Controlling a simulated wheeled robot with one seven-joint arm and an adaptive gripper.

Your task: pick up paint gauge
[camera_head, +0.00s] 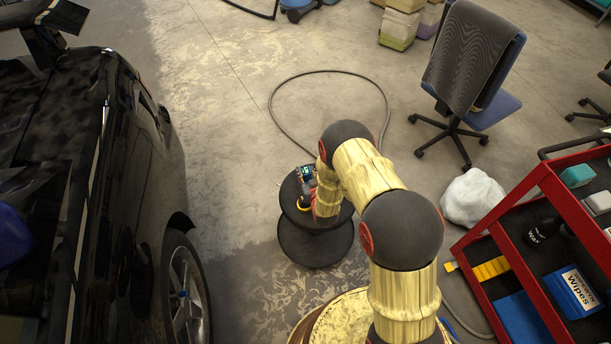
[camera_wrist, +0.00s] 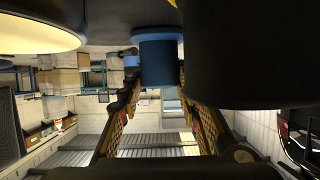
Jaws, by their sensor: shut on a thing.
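The paint gauge (camera_head: 306,173) is a small dark device with a blue-green face, at the far edge of a round black stand's top (camera_head: 290,214). My gripper (camera_head: 313,191) reaches low over the stand from the right, partly hidden by my own arm. In the wrist view, which is upside down, my gripper's fingers (camera_wrist: 158,88) lie either side of a blue cylindrical part (camera_wrist: 158,60), which I take to be the gauge. They are shut on it. It is close to the dark top surface; I cannot tell whether it touches.
A dark thing with a yellow ring (camera_head: 303,205) stands close beside my gripper. A black car (camera_head: 130,190) is at left. A red cart (camera_head: 540,215), a white bag (camera_head: 472,197) and an office chair (camera_head: 470,75) are at right.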

